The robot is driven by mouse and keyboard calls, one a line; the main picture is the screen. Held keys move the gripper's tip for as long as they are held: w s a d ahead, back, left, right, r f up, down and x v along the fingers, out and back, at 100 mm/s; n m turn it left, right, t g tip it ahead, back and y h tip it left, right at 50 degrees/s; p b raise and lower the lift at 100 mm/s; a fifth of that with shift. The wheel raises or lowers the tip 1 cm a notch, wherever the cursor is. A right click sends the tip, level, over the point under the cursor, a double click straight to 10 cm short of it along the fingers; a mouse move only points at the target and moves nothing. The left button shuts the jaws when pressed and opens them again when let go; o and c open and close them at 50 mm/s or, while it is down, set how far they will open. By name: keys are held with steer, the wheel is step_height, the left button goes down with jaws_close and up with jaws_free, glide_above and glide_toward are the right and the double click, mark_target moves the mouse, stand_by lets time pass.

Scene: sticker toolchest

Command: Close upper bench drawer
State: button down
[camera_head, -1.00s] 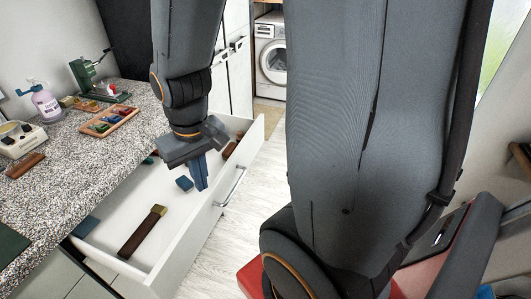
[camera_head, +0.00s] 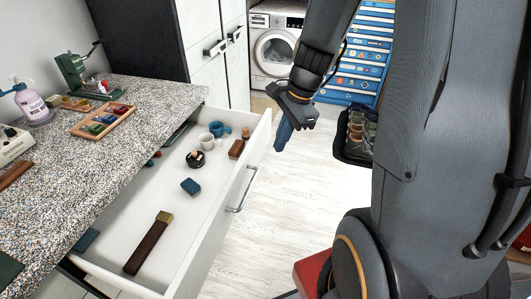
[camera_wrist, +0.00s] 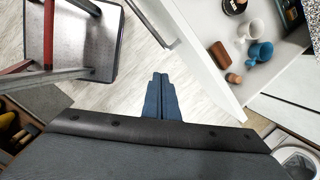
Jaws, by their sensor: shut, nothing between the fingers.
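The upper bench drawer (camera_head: 183,268) is a white drawer pulled far out from under the speckled bench top in the head view. Its front panel (camera_head: 222,215) carries a metal bar handle (camera_head: 243,190).
A washing machine (camera_head: 273,50) and a blue sticker-covered chest (camera_head: 362,55) stand behind. Pale floor (camera_head: 300,200) is open before the drawer.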

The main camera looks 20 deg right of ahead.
steer(key=w+d+f+m+t+y, duration=0.1)
steer(key=w+d+f+m, duration=0.1)
steer(key=w+d+m, duration=0.45)
steer(key=w+a+f+m, duration=0.2)
steer(key=w+a+f, duration=0.1)
steer(key=a+f, duration=0.5)
steer(key=shift+w+f, duration=0.15)
steer(key=shift+f, duration=0.5)
